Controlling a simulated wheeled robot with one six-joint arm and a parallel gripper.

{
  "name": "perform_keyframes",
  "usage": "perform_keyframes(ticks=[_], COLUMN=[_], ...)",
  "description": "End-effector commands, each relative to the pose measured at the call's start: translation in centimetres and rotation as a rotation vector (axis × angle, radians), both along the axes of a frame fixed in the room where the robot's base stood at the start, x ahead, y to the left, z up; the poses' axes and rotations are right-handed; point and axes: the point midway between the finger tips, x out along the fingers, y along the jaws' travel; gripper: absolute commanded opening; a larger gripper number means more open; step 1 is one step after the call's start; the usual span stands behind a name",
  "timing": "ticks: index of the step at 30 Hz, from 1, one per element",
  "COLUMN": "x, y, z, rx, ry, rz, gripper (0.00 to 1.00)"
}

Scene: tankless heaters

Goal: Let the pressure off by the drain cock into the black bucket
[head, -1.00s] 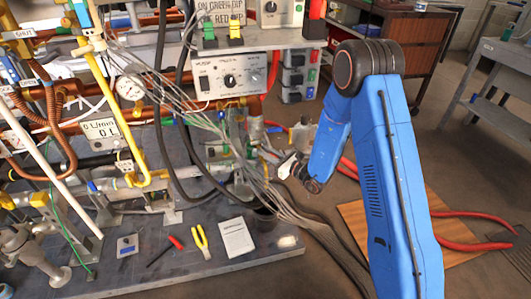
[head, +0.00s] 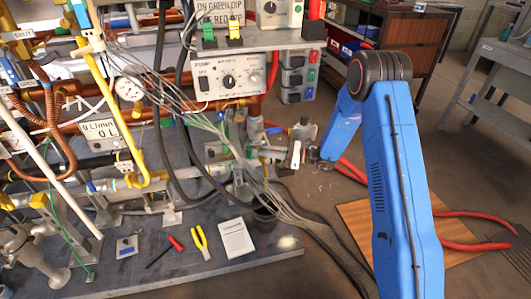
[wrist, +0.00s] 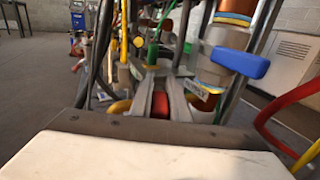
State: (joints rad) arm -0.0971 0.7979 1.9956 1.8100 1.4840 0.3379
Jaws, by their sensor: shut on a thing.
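My gripper (wrist: 160,96) shows in the wrist view with its two grey fingers shut on a small red part (wrist: 160,104), which looks like a cock handle. In the head view my gripper (head: 275,155) is small, behind the bundle of grey cables, and its fingertips are hard to make out. I cannot see any water, and the cock's outlet is hidden.
A blue-handled valve (wrist: 240,62) sits close to the right of my fingers. Grey cables (head: 300,218) hang over the bench edge (head: 240,262). Red hoses (head: 460,246) and a wooden board (head: 375,225) lie on the floor. A notepad (head: 236,238), pliers (head: 201,241) and a screwdriver (head: 165,252) lie on the bench.

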Motion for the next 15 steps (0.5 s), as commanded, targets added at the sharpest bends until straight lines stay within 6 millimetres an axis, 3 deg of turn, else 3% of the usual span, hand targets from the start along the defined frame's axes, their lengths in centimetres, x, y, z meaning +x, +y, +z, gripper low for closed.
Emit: perform_keyframes(ticks=[15], x=[0.84], y=[0.04], z=[-0.05], rx=[0.000], ry=[-0.001], rz=[0.367], gripper=[0.00])
